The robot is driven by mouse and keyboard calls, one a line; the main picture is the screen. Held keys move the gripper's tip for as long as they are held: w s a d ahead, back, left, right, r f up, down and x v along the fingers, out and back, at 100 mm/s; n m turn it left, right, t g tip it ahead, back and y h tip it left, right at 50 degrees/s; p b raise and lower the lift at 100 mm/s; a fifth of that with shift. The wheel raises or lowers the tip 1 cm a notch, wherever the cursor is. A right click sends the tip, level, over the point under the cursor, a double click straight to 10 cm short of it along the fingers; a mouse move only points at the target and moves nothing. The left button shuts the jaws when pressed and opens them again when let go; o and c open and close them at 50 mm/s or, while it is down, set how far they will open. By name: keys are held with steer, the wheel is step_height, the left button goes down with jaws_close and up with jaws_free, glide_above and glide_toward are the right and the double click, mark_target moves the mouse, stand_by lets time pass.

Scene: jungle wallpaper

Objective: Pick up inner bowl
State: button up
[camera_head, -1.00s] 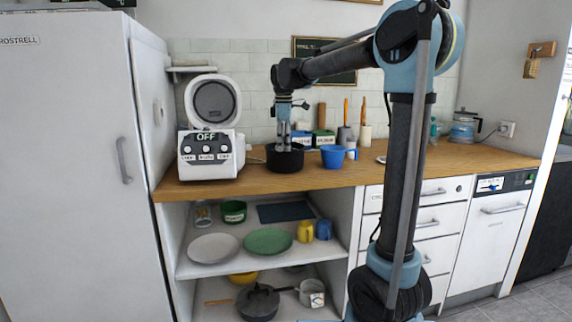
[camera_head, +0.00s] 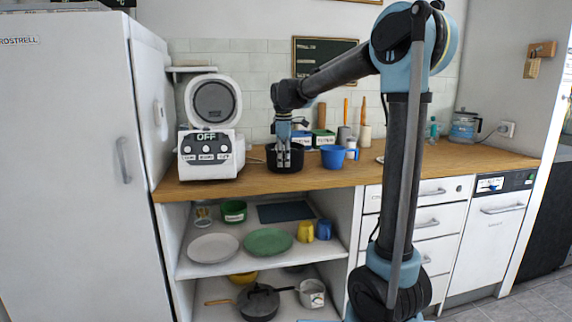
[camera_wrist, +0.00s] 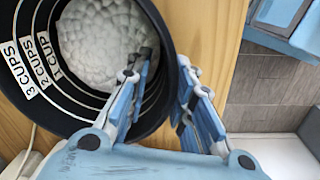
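The inner bowl (camera_head: 297,160) is black and stands on the wooden counter beside the rice cooker. In the wrist view the inner bowl (camera_wrist: 60,110) has ring lines marked 1, 2 and 3 cups, and white rice-like grains at its bottom. My gripper (camera_head: 283,163) is low at the bowl's near side. In the wrist view my gripper (camera_wrist: 163,70) is open and straddles the rim, one finger inside the bowl and one outside. A gap shows between the fingers and the wall. The white rice cooker (camera_head: 210,154) has its lid up and its display reads OFF.
A blue cup (camera_head: 334,158) stands close to the right of the bowl, with a small white jar (camera_head: 351,150) beyond it. Small boxes (camera_head: 323,137) and utensil holders stand behind. The wooden counter (camera_head: 430,165) is mostly clear to the right. A fridge (camera_head: 75,150) stands at left.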

jaws_close()
steer(key=shift+r, duration=0.1)
step_height(320, 180, up, 12)
stand_by(0.9)
stand_by(0.7)
steer(key=shift+r, duration=1.95)
